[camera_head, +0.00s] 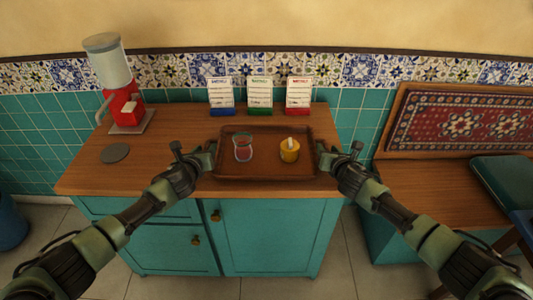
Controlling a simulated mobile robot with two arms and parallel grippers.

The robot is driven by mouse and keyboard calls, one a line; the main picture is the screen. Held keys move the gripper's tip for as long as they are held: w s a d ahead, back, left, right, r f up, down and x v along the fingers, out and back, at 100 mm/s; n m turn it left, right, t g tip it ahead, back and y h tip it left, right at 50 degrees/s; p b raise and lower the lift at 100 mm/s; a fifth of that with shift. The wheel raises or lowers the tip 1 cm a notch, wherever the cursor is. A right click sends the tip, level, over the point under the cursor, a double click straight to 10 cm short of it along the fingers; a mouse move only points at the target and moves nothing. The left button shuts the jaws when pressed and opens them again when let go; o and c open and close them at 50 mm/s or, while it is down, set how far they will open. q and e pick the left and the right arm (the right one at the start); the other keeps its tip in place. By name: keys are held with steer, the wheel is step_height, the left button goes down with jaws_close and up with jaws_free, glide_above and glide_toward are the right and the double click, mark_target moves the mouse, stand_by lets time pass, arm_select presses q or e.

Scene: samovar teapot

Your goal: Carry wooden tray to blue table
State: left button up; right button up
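The brown wooden tray (266,163) is over the front middle of the wooden top of the teal cabinet; I cannot tell whether it rests on it or is slightly raised. It carries a small glass of red drink (243,150) at left and a yellow cup (290,153) with a pale piece on top at right. Both stand upright. My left gripper (211,156) is at the tray's left edge and my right gripper (322,156) is at its right edge. The fingers are too small and dark to show whether they are closed on the rim. The blue table is not clearly identifiable.
A red dispenser (123,105) with a grey tank and a grey disc (115,153) are on the cabinet's left. Several menu cards (259,95) stand behind the tray. A wooden bench (430,185) with a patterned rug back and dark teal furniture (505,185) are at right.

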arm_select(q)
steer(key=shift+w+f, duration=0.1)
steer(key=shift+w, duration=0.25)
arm_select(e)
steer(key=shift+w+f, duration=0.15)
steer(key=shift+w, duration=0.2)
arm_select(q)
jaws_close()
arm_select(e)
jaws_close()
stand_by(0.7)
arm_select(q)
steer(key=shift+d+r, duration=0.1)
steer(key=shift+r, duration=0.1)
arm_select(e)
steer(key=shift+r, duration=0.3)
